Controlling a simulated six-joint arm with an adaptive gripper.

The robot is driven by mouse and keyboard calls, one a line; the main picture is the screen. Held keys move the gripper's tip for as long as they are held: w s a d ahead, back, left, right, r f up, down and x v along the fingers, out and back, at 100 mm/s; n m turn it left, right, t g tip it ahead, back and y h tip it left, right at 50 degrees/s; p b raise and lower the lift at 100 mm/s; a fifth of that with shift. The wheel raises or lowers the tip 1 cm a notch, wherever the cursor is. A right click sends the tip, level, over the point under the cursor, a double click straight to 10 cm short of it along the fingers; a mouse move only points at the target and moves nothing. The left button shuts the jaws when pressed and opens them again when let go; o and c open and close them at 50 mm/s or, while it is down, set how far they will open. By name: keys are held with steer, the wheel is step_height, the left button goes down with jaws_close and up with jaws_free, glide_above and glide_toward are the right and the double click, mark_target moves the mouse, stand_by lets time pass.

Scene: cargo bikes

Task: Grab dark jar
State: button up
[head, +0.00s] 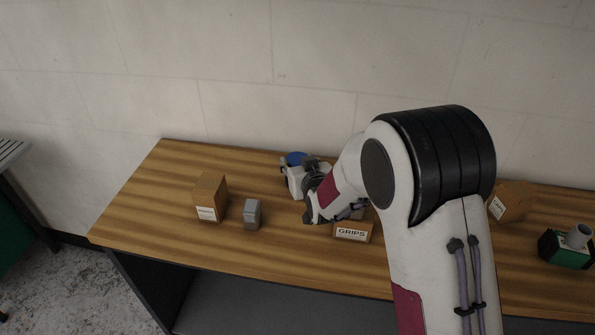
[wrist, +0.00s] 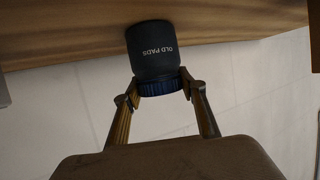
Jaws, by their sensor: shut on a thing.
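The dark jar (wrist: 152,52) is nearly black, with a blue ribbed lid and pale lettering that reads "OLD PADS". In the wrist view my gripper (wrist: 160,86) has one finger on each side of the blue lid and is shut on it. The jar's base end shows against the wooden table top. I cannot tell whether it touches the wood. In the head view only a blue part, apparently the jar's lid (head: 294,158), shows beyond my gripper (head: 288,170). My gripper and wrist hide the rest of the jar there.
The wooden table (head: 150,215) stands against a pale wall. A labelled cardboard box (head: 209,197) and a grey block (head: 252,214) stand left of my arm. A "GRIPS" box (head: 352,232) is partly under it. Another box (head: 512,200) and a green-and-grey item (head: 567,246) stand right.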

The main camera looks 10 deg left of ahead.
steer(key=shift+r, duration=0.1)
steer(key=shift+r, duration=4.95)
